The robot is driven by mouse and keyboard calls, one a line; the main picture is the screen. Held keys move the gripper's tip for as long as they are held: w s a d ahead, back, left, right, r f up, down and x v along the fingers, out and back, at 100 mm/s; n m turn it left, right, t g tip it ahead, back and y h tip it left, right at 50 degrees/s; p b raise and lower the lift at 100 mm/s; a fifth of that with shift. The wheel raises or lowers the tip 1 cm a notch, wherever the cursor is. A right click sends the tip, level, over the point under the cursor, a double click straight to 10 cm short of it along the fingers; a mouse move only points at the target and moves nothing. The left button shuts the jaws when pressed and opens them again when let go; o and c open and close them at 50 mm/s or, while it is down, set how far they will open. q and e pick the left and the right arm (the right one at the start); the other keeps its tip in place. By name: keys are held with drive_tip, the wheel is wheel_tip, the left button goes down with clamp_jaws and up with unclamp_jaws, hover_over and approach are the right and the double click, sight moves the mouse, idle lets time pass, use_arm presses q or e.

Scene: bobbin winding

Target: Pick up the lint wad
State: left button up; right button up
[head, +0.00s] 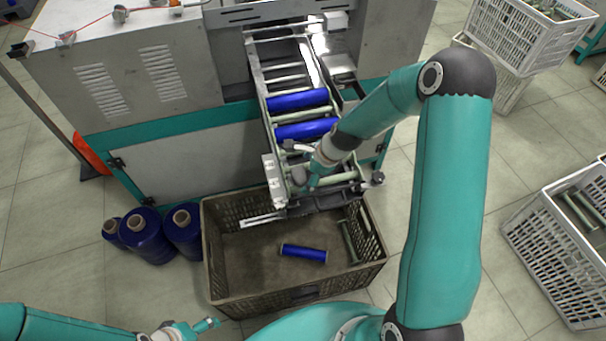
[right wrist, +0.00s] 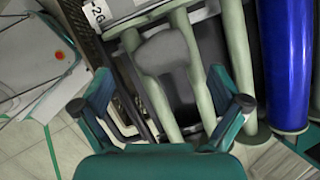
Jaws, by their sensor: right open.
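A soft-edged grey lump, which looks like the lint wad (right wrist: 165,52), lies against pale green bobbin tubes in the right wrist view. My right gripper (right wrist: 161,105) is open, its two teal fingers spread wide to either side below the lump, not touching it. In the head view my right gripper (head: 308,183) hangs over the lower end of the bobbin chute (head: 257,92); the arm hides part of this spot, and I cannot clearly make out the lump there. My left gripper (head: 190,329) is at the bottom edge, away from the chute; its jaw opening is unclear.
Blue wound bobbins (head: 298,100) and pale green empty ones lie across the chute. A brown crate (head: 235,305) below holds a blue bobbin (head: 303,252) and a green one (head: 349,242). Blue thread cones (head: 146,240) stand left of it. White crates (head: 548,262) stand at right.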

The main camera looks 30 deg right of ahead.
drive_tip(key=shift+x, duration=0.85)
drive_tip(key=c, duration=0.8)
drive_tip(key=shift+c, duration=0.2)
drive_tip(key=shift+r, duration=0.2)
